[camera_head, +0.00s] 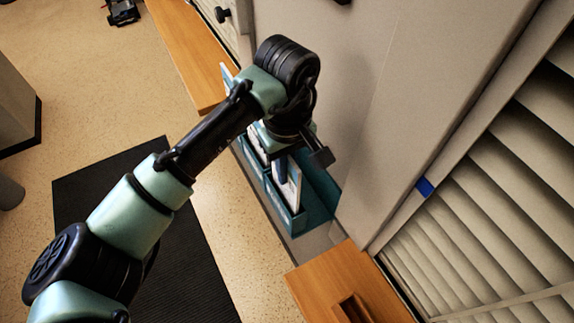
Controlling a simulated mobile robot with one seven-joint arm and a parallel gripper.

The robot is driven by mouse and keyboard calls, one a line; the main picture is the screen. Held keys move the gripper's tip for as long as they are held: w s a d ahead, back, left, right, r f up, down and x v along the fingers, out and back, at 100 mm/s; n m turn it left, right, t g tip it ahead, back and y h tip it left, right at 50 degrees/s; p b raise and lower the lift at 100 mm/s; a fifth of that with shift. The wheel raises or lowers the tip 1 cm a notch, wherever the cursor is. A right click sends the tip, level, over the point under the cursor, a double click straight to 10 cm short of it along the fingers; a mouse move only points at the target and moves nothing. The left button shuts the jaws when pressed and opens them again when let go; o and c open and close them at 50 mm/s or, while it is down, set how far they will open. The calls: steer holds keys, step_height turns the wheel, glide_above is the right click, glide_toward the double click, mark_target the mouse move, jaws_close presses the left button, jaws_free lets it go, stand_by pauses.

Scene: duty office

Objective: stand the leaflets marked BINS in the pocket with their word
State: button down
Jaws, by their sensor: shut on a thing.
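A teal leaflet rack (322,196) with pockets is set against the beige wall, below my gripper. My gripper (286,158) is at the rack, pointing down. Its fingertips are mostly hidden by my own wrist, and it is shut on leaflets. White leaflets with a blue part (290,188) show just below it, upright and slightly tilted, at the near pocket of the rack. I cannot tell whether their lower edge is inside the pocket. More white and blue leaflets (227,76) show behind my forearm at the far end. No word on leaflets or pockets can be read.
A wooden ledge (187,50) runs beyond the rack, and another wooden top (335,282) with a small brown tray (354,308) is at the near end. Louvred panels (500,190) stand at the right. A black mat (165,255) lies on the open speckled floor.

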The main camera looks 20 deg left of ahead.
steer(key=shift+f, duration=0.15)
steer(key=c, duration=0.9)
jaws_free()
step_height(320, 180, up, 13)
steer(key=shift+b, duration=0.45)
